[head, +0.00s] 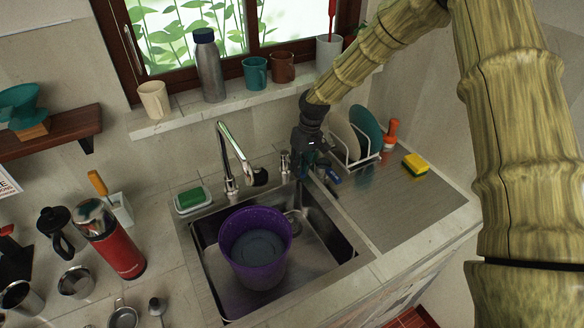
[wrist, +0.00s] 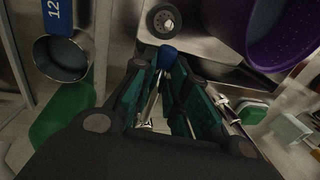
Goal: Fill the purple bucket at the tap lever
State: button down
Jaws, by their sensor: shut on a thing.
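The purple bucket (head: 282,222) stands upright in the sink, its open top facing up; a grey-blue disc shows inside, and I cannot tell whether it is water or the bare bottom. Part of the bucket shows in the wrist view (wrist: 272,36). The chrome tap (head: 225,150) arches over the sink with its dark outlet near the bucket's back rim; no stream is visible. My gripper (head: 303,170) is beside the tap at the sink's back edge.
The steel sink (head: 333,240) has a drainboard (head: 395,205) on its right with a dish rack (head: 350,150) and a yellow sponge (head: 416,164). A soap dish (head: 193,203) sits left of the tap. A red flask (head: 118,245) stands on the left counter.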

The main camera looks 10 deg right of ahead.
jog(key=shift+w+d, duration=0.1)
dwell(0.3)
jog(key=c, duration=1.5)
grip_release()
jog(key=shift+o, duration=0.2)
jog(key=shift+r, duration=0.1)
notch_tip(320, 180, up, 12)
jog(key=d, duration=0.2)
jog(key=shift+w+d+f, duration=0.2)
jog(key=shift+w, duration=0.05)
